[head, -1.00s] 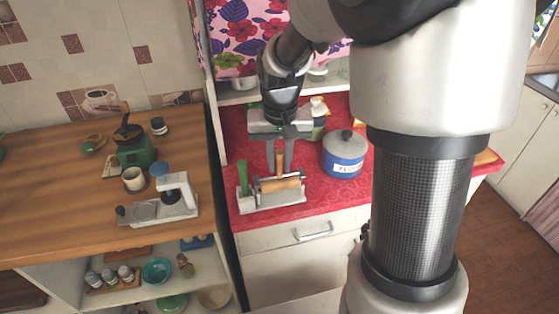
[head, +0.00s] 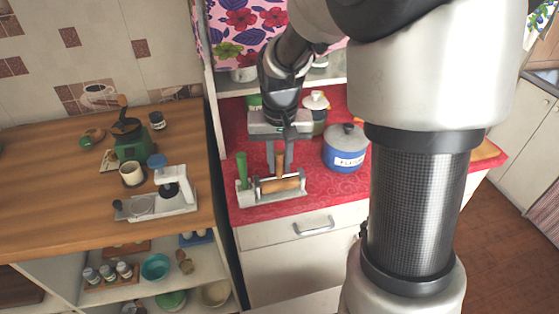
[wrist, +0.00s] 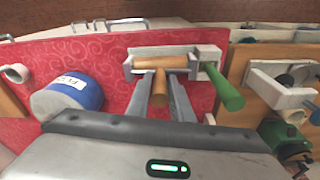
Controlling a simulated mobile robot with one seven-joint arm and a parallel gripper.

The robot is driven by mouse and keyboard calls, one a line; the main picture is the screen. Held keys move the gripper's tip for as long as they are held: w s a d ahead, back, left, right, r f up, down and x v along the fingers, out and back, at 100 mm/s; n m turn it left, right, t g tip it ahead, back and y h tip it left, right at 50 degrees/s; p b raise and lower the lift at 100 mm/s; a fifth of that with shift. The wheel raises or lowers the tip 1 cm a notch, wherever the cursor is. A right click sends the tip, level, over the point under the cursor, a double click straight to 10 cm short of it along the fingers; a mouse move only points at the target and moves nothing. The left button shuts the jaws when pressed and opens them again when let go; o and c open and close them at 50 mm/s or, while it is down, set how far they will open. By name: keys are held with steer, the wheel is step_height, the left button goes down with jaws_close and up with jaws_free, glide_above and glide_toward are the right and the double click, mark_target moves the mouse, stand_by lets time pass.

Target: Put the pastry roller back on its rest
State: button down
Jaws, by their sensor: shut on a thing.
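The pastry roller has a short wooden cylinder (head: 281,186) and a wooden handle (head: 279,161). My gripper (head: 279,169) points down and is shut on the handle. The wrist view shows the handle (wrist: 162,92) between my two fingers (wrist: 160,82), with the cylinder (wrist: 158,62) crosswise beyond their tips. The grey rest (head: 257,198) stands on the red counter. The cylinder lies between the rest's end posts in both views; whether it touches its seats I cannot tell.
A blue lidded canister (head: 345,150) stands right of the rest, with a pale-lidded jar (head: 316,108) behind. The red counter's front edge (head: 300,212) is close to the rest. A wooden counter (head: 60,190) with a white device (head: 165,195) lies to the left.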

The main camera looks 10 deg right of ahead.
steer(key=c, duration=1.5)
jaws_free()
step_height(320, 180, up, 17)
steer(key=s+p, duration=0.2)
steer(key=s+r+t+p, duration=0.1)
steer(key=s, duration=0.4)
steer(key=s+r+n+t+p, duration=0.1)
steer(key=s, duration=0.5)
steer(key=s+r+n+t+p, duration=0.1)
steer(key=s+t+p, duration=0.1)
steer(key=s, duration=0.3)
steer(key=shift+s+r, duration=0.15)
steer(key=shift+r, duration=0.05)
